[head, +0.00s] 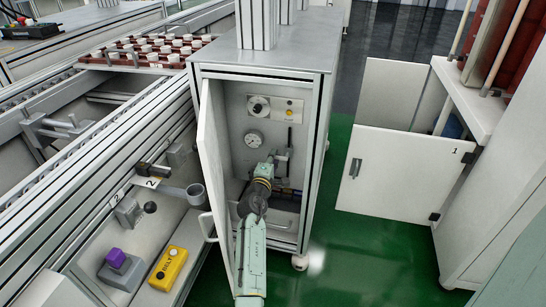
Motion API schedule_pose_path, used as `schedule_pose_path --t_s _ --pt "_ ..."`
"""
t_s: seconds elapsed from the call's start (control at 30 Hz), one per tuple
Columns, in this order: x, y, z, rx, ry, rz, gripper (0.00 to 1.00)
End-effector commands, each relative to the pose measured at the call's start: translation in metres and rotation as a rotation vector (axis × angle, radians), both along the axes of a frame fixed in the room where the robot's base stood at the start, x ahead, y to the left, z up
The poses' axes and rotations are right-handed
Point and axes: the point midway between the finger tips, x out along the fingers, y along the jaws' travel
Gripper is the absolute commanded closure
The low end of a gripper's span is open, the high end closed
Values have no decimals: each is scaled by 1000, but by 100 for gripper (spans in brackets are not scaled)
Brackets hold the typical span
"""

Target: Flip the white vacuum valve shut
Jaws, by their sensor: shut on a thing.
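My gripper (272,160) reaches through the open door of a white cabinet (213,160). It is shut at the pale valve (284,156), which sits on a vertical pipe inside the cabinet. The fingers and my wrist cover part of the valve, so the exact angle of its handle is too small to tell. A dark upright rod (290,137) shows just above it. A round pressure gauge (253,139) is on the back panel, up and left of my gripper. Above the gauge is a plate with a dark knob (258,106) and small indicators.
The cabinet door stands open close to the left of my arm, its handle (207,227) facing left. A yellow box (168,268) and a purple button (116,256) are on the conveyor's side at lower left. A second open door (400,172) is at right. Green floor lies between.

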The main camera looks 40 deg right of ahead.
Motion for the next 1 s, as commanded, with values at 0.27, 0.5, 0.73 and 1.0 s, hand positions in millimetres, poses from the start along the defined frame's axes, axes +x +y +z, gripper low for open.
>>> schedule_pose_path --t_s 0.27,0.5,0.73,1.0 --pt "0 0 1 -5 3 1 100" --pt "0 0 1 -3 2 0 77" --pt "0 0 0 -2 1 0 68" --pt "0 -1 5 -2 -1 -1 68"
